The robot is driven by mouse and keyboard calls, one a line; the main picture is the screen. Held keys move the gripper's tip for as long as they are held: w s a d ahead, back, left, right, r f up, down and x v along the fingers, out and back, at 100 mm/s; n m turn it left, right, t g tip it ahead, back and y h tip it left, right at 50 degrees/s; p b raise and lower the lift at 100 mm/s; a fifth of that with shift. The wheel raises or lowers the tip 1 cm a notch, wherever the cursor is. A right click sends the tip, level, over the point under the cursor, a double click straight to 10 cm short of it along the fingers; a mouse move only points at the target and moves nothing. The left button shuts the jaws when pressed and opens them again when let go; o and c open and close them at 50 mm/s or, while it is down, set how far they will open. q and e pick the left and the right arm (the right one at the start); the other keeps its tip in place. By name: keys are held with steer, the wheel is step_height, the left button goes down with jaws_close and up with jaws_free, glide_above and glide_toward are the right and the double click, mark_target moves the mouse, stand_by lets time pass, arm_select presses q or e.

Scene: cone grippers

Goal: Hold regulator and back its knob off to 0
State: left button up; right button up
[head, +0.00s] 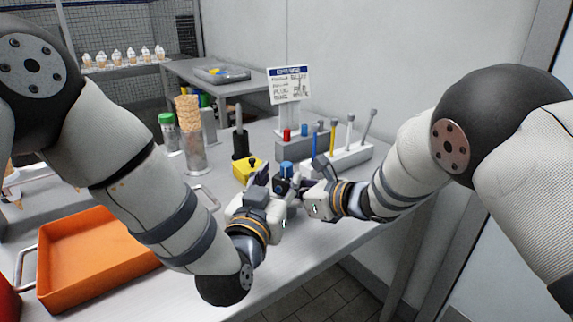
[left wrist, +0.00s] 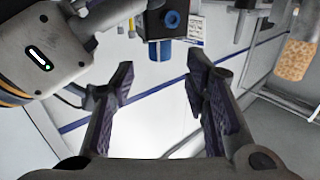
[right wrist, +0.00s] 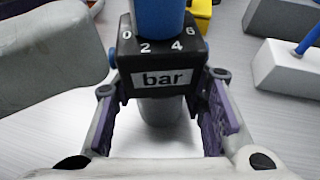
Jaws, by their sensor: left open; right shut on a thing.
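The regulator (head: 283,186) is a black block with a blue knob (head: 286,168) on top. In the right wrist view its face (right wrist: 163,75) reads "bar" below the marks 0, 2, 4 and 6. The blue knob (right wrist: 156,15) rises above it, and no pointer shows. My right gripper (right wrist: 163,110) is shut on the regulator, one finger on each side. My left gripper (head: 262,181) is open and empty, close beside the regulator. In the left wrist view, the regulator (left wrist: 153,25) and its blue knob (left wrist: 160,50) lie beyond the open fingers (left wrist: 160,95), apart from them.
A yellow block (head: 248,167) stands just behind the grippers. A cone stack (head: 188,113) and an orange tray (head: 90,255) are to the left. The front table strip is clear.

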mark_target(284, 168)
arm_select(q)
steer(key=x, duration=0.6)
jaws_close()
steer(key=shift+m+g+h, duration=0.5)
steer(key=shift+m+h, duration=0.5)
steer(key=shift+h, duration=0.5)
arm_select(e)
steer(key=shift+r, duration=0.1)
arm_select(q)
jaws_free()
steer(key=shift+s, duration=0.1)
